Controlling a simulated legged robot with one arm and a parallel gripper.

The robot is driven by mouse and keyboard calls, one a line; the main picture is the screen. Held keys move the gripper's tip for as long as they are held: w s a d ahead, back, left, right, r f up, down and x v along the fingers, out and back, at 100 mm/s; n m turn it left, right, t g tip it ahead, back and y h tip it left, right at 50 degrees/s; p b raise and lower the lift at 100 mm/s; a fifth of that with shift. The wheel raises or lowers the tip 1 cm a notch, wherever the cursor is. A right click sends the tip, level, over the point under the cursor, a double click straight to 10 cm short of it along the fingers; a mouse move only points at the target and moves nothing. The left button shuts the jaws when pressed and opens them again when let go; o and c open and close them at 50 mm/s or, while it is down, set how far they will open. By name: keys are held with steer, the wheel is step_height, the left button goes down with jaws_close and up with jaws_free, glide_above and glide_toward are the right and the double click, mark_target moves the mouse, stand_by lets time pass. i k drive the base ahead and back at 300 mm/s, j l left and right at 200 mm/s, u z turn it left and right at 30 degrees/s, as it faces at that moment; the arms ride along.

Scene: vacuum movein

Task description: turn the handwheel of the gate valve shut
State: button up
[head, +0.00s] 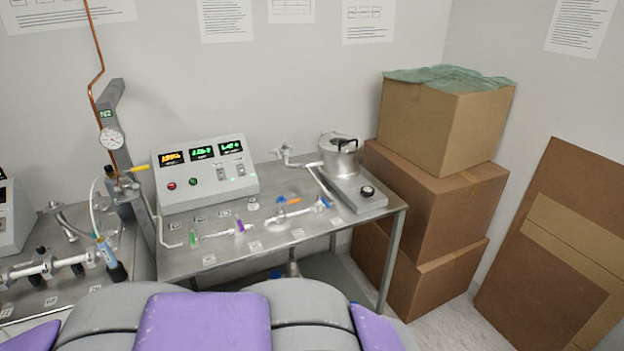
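I cannot single out the gate valve or its handwheel with certainty. A yellow handle (133,169) shows below a round gauge (111,138). My gripper is not in view.
A sloped control box (207,175) with lit displays stands at the back of the table. Stacked cardboard boxes (440,195) stand close to the table's right. A flat cardboard sheet (565,235) leans on the right wall. Pipe fittings (55,265) lie on another surface at left.

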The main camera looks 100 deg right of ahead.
mark_target(367, 191)
steer(key=z, duration=3.75)
